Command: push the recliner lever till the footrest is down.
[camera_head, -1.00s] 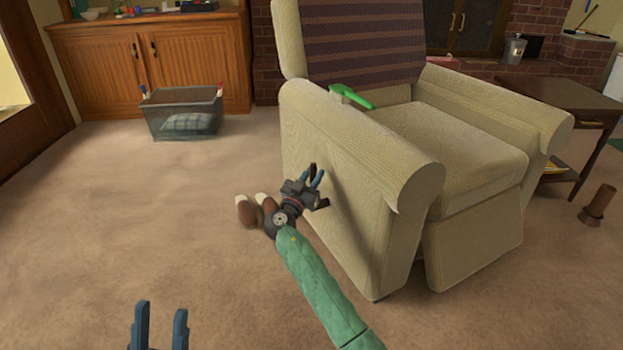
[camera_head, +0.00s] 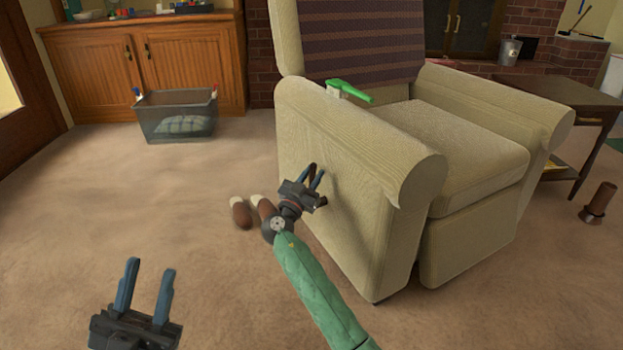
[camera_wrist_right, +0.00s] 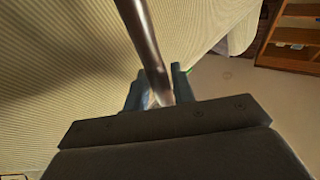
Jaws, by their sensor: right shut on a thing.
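The beige recliner (camera_head: 420,150) stands right of centre, facing front-right. Its footrest (camera_head: 472,235) hangs at the front, close to upright and near the seat front. The lever shows in the right wrist view as a dark, glossy rod (camera_wrist_right: 142,38) running between the fingers. My right gripper (camera_wrist_right: 158,88) is shut on it; in the head view the gripper (camera_head: 316,180) is beside the chair's side panel, and the lever is mostly hidden there. My left gripper (camera_head: 145,288) is open and empty at the lower left, over the floor.
Brown objects with pale ends (camera_head: 241,214) are on the floor by my right arm. A grey bin (camera_head: 178,116) stands before the wooden cabinet (camera_head: 190,65). A dark side table (camera_head: 560,92) is at right. Left floor is clear.

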